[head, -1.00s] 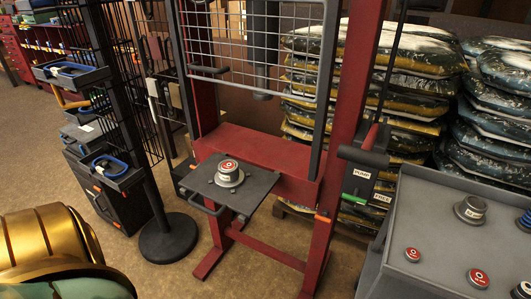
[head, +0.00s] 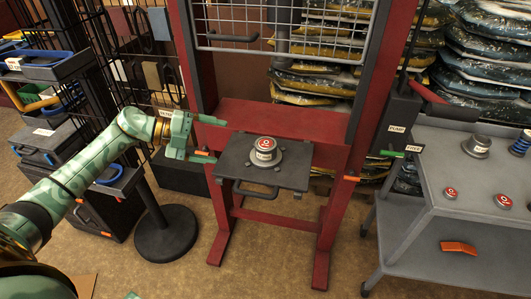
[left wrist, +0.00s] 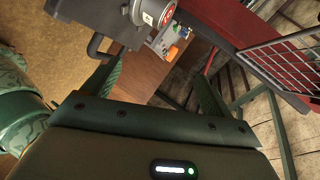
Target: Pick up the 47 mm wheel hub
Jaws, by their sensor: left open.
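A grey wheel hub (head: 265,154) with a red-topped cap stands upright on the dark plate (head: 233,158) of the red press frame. Its label is too small to read. It also shows, cut off, at the top of the left wrist view (left wrist: 148,12). A second grey hub (head: 477,147) stands on the grey cart at right; I cannot tell its size. My left gripper (head: 219,140) is open and empty, left of the plate and apart from the hub. Its two spread green fingers also show in the left wrist view (left wrist: 155,80). My right gripper is not in view.
The plate has a front handle (head: 255,190). Red posts (head: 368,95) and a wire guard (head: 280,30) rise behind it. A black rack with a round base (head: 166,233) stands at left. The cart (head: 440,205) holds red-topped discs (head: 450,192) and a blue spring (head: 521,143).

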